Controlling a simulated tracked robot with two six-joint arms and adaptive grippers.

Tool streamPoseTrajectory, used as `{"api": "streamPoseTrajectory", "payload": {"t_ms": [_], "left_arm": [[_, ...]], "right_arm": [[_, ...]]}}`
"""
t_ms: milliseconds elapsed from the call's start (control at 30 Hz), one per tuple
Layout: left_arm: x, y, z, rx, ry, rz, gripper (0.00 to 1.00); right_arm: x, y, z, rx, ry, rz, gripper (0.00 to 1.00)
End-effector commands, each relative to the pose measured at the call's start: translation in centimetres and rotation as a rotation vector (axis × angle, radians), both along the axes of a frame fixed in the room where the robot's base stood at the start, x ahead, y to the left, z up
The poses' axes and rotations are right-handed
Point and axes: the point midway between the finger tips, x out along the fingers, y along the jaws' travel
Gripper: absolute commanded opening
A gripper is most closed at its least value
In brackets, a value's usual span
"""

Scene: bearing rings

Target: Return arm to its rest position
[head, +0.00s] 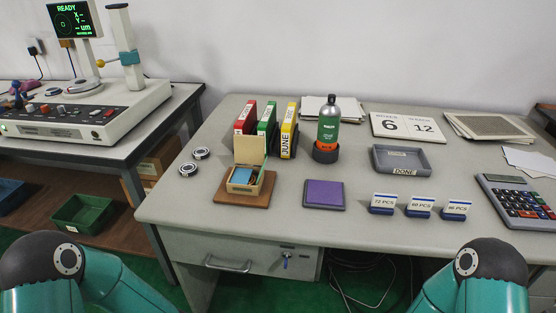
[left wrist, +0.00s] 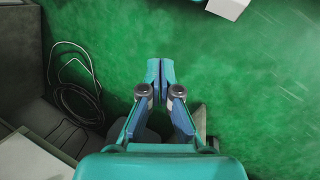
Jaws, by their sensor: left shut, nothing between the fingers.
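Both of my arms show at the bottom of the head view, the left arm (head: 62,262) at the left corner and the right arm (head: 478,270) at the right. Neither gripper shows in that view. In the left wrist view my left gripper (left wrist: 161,72) is shut and empty, its fingertips together over the green floor (left wrist: 240,90). Two bearing rings (head: 188,169) (head: 201,153) lie at the left end of the desk (head: 280,224), away from both arms.
The desk holds an open box (head: 244,182), a purple pad (head: 324,194), binders (head: 289,130), a bottle (head: 328,125), a grey DONE tray (head: 402,160), several PCS labels (head: 420,206) and a calculator (head: 518,202). A measuring machine (head: 90,112) stands left. Cables (left wrist: 75,90) lie left in the wrist view.

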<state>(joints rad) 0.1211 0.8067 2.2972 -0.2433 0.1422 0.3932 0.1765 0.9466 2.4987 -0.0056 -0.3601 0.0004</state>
Motion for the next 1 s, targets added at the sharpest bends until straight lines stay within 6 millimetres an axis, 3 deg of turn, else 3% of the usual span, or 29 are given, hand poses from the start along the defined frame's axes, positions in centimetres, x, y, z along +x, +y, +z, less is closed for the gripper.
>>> {"api": "streamPoseTrajectory", "payload": {"t_ms": [33,100,167,267,367,433,667,900,1000], "left_arm": [[-2.4,-0.5,-1.5,-0.022,0.038,0.012,0.0],[-4.9,-1.2,-2.9,-0.045,0.052,0.025,0.0],[-6.2,-1.7,-3.5,-0.053,0.039,0.025,0.0],[-6.2,-1.8,-3.6,-0.043,-0.042,0.015,0.0],[-3.9,-1.2,-3.7,-0.013,-0.175,-0.018,0.0],[-3.8,-1.2,-1.4,-0.015,-0.185,-0.043,0.0],[-3.8,-1.2,3.8,-0.016,-0.183,-0.041,0.0],[-3.8,-1.2,10.8,-0.016,-0.183,-0.041,0.0],[-3.8,-1.2,12.5,-0.016,-0.182,-0.041,0.0]], "right_arm": [[0.0,0.0,0.0,0.0,0.0,0.0,0.28],[0.0,0.0,0.0,0.0,0.0,0.0,0.28],[0.0,0.0,0.0,0.0,0.0,0.0,0.28],[0.0,0.0,0.0,0.0,0.0,0.0,0.28],[0.0,0.0,0.0,0.0,0.0,0.0,0.28],[0.0,0.0,2.3,0.0,0.001,0.0,0.28],[0.0,0.0,7.5,0.0,0.0,0.0,0.28],[0.0,0.0,14.5,0.0,0.0,0.0,0.28],[0.0,0.0,16.2,0.0,0.0,0.0,0.28]]}}
